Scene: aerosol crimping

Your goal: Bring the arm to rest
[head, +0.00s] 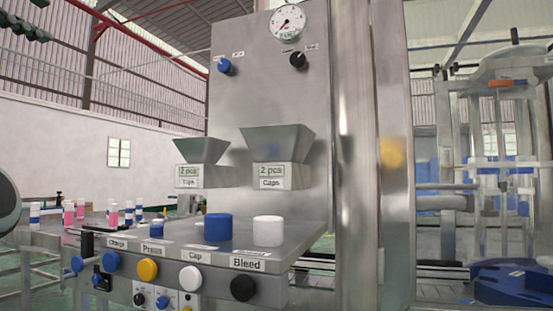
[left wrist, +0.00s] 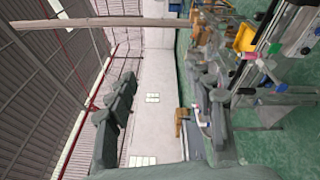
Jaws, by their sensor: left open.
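My left gripper (head: 24,28) shows only in part, as dark fingers at the top left corner of the head view, raised high and well away from the machine. In the left wrist view my left gripper (left wrist: 160,105) has its two dark finger groups spread apart, with only the far wall and floor between them. It is open and empty. My right gripper is in neither view.
A steel crimping machine (head: 265,110) fills the middle of the head view, with a button panel (head: 200,268) in front. A blue cap (head: 217,228) and a white cap (head: 268,231) stand on its ledge. Pink and white cans (head: 69,214) stand at left.

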